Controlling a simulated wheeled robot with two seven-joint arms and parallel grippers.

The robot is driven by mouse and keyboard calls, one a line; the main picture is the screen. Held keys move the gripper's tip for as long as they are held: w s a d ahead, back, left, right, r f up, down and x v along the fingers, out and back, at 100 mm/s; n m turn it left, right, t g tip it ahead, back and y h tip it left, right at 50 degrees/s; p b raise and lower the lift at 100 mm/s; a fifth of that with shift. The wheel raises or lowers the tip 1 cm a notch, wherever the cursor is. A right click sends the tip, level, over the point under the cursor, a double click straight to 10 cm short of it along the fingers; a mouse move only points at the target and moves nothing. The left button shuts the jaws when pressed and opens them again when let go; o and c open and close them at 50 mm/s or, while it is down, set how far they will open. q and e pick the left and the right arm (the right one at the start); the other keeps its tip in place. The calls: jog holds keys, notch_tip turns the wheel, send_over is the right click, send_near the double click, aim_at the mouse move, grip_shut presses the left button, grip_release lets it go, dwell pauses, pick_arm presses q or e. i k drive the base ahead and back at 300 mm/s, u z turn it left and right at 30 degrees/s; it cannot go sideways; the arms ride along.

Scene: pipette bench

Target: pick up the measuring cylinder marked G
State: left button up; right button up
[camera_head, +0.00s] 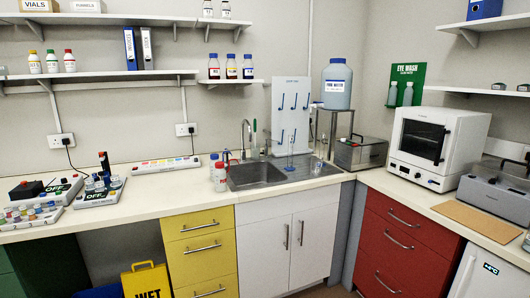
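A slim clear upright shape with a blue base (289,167) stands at the right side of the sink and looks like a measuring cylinder. It carries a small pale mark, too small to read, so I cannot tell whether it is G. No other measuring cylinder stands out clearly. Neither of my grippers shows in the head view.
The steel sink (258,174) has a tall tap (243,138). A pegboard (291,100) with blue pegs stands behind it. Two bottles with red and blue caps (220,181) stand left of the sink. A white oven (437,146) stands at right. The counter's left front (150,203) is clear.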

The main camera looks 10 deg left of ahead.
aim_at(322, 135)
jog(key=u, duration=0.55)
jog(key=i, duration=1.55)
jog(key=z, duration=0.25)
